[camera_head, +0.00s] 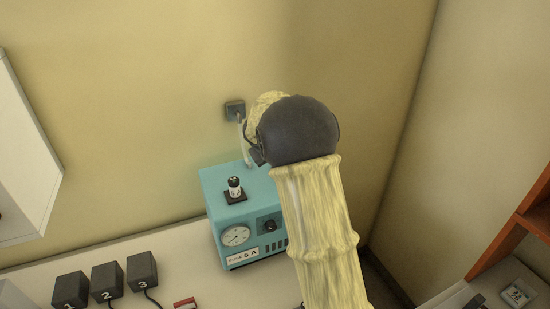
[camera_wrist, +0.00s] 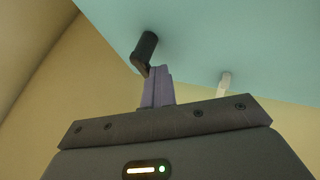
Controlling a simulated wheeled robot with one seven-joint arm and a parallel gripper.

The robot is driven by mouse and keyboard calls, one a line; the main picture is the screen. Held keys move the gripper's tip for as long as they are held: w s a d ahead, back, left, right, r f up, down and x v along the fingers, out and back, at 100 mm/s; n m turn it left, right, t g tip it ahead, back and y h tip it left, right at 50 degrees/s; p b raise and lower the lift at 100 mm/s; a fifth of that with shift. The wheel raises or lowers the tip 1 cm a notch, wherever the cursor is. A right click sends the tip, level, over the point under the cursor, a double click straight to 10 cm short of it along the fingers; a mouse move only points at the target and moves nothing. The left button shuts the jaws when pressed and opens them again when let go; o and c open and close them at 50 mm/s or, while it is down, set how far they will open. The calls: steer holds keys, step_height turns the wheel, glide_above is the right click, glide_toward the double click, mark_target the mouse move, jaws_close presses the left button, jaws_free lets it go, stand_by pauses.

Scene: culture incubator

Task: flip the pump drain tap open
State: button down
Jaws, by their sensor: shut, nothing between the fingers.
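The teal pump (camera_head: 216,190) stands on the white bench in the head view, with a round gauge, a dark knob and a label on its front. Its teal surface (camera_wrist: 225,40) fills the top of the wrist view. A black tap lever (camera_wrist: 146,47) sticks out from that surface; the head view does not show it. My gripper (camera_wrist: 158,71) is shut and empty, its purple-grey fingertips right beside the lever's narrow lower end. I cannot tell whether they touch. In the head view my arm hides the gripper and the pump's right side.
A pale fitting (camera_wrist: 224,82) hangs at the pump's edge, right of my fingers. A black-and-white knob (camera_head: 234,188) stands on the pump's top. A clear tube runs up to a wall box (camera_head: 235,109). Numbered black blocks (camera_head: 107,281) stand on the bench (camera_head: 185,255) at left.

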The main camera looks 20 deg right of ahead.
steer(key=a+b, duration=0.1)
steer(key=a, duration=0.1)
steer(key=a+b, duration=0.1)
steer(key=a, duration=0.1)
steer(key=shift+s+a+f, duration=0.15)
steer(key=shift+f, duration=0.05)
steer(key=b+v, duration=0.2)
steer(key=v, duration=0.8)
steer(key=shift+a+r, duration=0.15)
steer(key=shift+r, duration=0.05)
steer(key=s+f, duration=0.3)
steer(key=s+d+f+g+y, duration=0.1)
steer(key=s+f, duration=0.1)
steer(key=s, duration=0.2)
steer(key=s+f+y, duration=0.1)
steer(key=s+f, duration=0.2)
steer(key=shift+s+d+f+g, duration=0.25)
steer(key=shift+f+g, duration=0.15)
steer(key=s+f+y, duration=0.1)
steer(key=s+f, duration=0.3)
steer(key=s, duration=0.4)
steer(key=s+f+m+g+y, duration=0.1)
steer(key=s+f, duration=0.3)
steer(key=s, duration=0.4)
steer(key=shift+s+f+m+g, duration=0.25)
steer(key=shift+m+g, duration=0.05)
steer(key=shift+s, duration=0.15)
